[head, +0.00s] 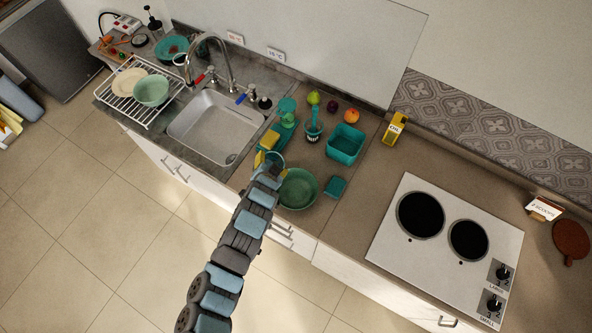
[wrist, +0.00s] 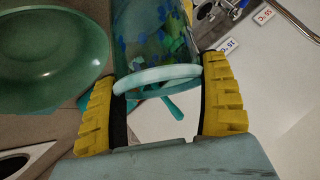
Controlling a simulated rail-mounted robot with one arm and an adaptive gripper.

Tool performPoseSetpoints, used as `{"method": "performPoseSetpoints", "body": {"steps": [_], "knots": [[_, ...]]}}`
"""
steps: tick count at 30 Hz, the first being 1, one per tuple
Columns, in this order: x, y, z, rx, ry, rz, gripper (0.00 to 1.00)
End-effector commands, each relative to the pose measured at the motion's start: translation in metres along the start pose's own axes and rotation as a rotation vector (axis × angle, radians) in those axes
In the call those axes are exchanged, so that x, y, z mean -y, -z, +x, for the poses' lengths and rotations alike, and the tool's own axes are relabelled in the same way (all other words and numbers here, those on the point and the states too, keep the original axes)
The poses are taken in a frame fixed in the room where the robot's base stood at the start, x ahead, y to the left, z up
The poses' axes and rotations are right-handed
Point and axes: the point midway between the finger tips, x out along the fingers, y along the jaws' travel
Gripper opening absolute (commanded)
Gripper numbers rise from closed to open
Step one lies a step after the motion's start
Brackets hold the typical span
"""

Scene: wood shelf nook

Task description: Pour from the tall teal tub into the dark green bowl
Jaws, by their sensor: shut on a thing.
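My gripper (head: 270,163) is over the counter just left of the dark green bowl (head: 298,189). In the wrist view its yellow fingers (wrist: 163,105) are shut on the tall teal tub (wrist: 150,25), one on each side. The tub is see-through, with blue and green pieces inside and a pale teal ring (wrist: 157,80) at its near end. In the head view my gripper mostly hides the tub, and its tilt is hard to tell. The bowl also shows at the left of the wrist view (wrist: 40,72), apart from the tub. It looks empty.
A square teal container (head: 345,155), a teal cup with a brush (head: 313,128) and a teal sponge (head: 335,187) stand near the bowl. A yellow oil carton (head: 394,129) stands farther right, before the hob (head: 440,275). The sink (head: 212,128) is to the left.

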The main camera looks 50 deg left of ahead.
Motion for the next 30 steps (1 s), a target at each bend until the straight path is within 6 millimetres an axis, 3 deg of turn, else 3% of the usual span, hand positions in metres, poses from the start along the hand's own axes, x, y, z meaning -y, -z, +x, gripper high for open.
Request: {"method": "performPoseSetpoints", "body": {"steps": [14,30], "knots": [[-0.024,0.002,-0.004,0.001,0.167,0.166,0.38],[-0.028,0.001,-0.002,0.001,0.233,0.231,0.38]]}}
